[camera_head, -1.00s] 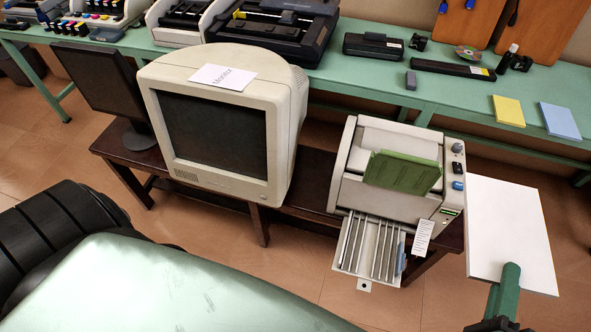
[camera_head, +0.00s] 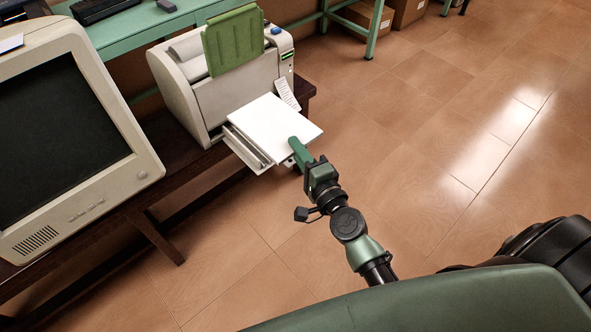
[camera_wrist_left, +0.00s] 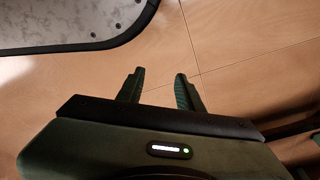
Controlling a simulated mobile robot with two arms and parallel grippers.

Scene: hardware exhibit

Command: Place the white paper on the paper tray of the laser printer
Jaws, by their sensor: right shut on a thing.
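The white paper (camera_head: 274,124) is a flat white stack in the head view, over the paper tray (camera_head: 243,148) of the laser printer (camera_head: 222,92). It covers most of the tray; whether it rests on it or is just above, I cannot tell. My right gripper (camera_head: 299,152) is shut on the paper's near right edge. The printer is a cream box with a raised green panel (camera_head: 233,40), standing on a dark wooden bench. In the left wrist view my left gripper (camera_wrist_left: 160,88) is open and empty above the floor.
A cream CRT monitor (camera_head: 65,125) stands left of the printer on the dark bench (camera_head: 150,222). A paper tag (camera_head: 287,95) hangs on the printer's right side. A green table (camera_head: 150,22) stands behind. The floor (camera_head: 430,150) to the right is clear.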

